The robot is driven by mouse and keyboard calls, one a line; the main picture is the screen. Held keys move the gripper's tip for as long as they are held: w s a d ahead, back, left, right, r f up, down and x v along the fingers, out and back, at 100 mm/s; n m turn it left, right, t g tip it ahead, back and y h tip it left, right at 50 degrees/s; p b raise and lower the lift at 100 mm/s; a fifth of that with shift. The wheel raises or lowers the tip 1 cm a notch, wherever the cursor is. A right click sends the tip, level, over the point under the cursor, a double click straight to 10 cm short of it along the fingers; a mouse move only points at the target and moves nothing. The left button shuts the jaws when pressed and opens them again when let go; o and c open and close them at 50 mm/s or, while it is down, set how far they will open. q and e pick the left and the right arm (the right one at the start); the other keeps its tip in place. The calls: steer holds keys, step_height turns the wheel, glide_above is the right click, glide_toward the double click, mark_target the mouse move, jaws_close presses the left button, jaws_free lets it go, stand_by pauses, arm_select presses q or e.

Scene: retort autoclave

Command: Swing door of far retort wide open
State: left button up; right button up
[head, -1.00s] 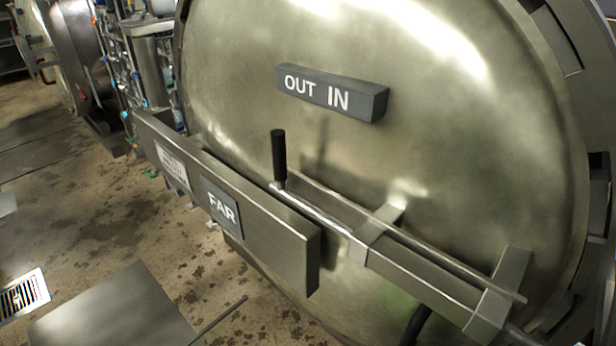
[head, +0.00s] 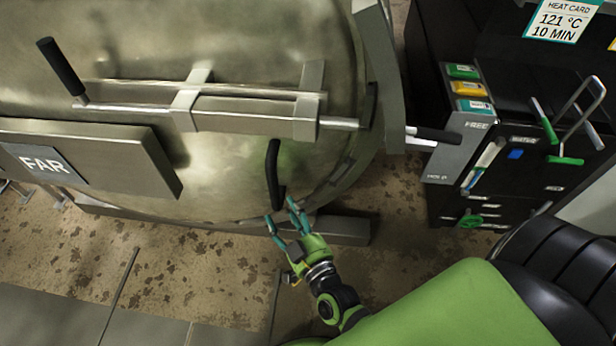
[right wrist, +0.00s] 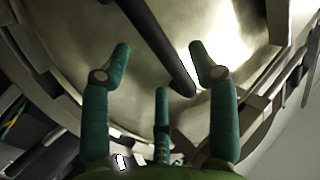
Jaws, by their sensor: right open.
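The far retort's round steel door (head: 230,55) fills the left of the head view, and it looks closed against its rim. The plate marked FAR (head: 45,163) is on the left. A locking bar (head: 250,115) with a black-gripped lever (head: 62,68) runs across the door. A black pull handle (head: 273,172) hangs low on the door's right part. My right gripper (head: 285,228) is open just below that handle. In the right wrist view the handle (right wrist: 160,50) runs between the spread teal fingers (right wrist: 163,75), with no clear contact. My left gripper is not in view.
A black cabinet (head: 510,150) with a HEAT CARD (head: 556,18), a FREE label and green handles stands at the right. A steel foot or beam (head: 340,230) lies below the door. Stained floor (head: 90,235) is open below left.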

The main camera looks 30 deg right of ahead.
mark_target(277, 189)
steer(key=shift+h, duration=0.4)
steer(key=w, duration=0.2)
steer(key=w+r, duration=0.1)
steer(key=w, duration=0.4)
steer(key=shift+w+d+r+p, duration=0.1)
steer(key=shift+d+r+p, duration=0.15)
steer(key=shift+d+p, duration=0.15)
jaws_close()
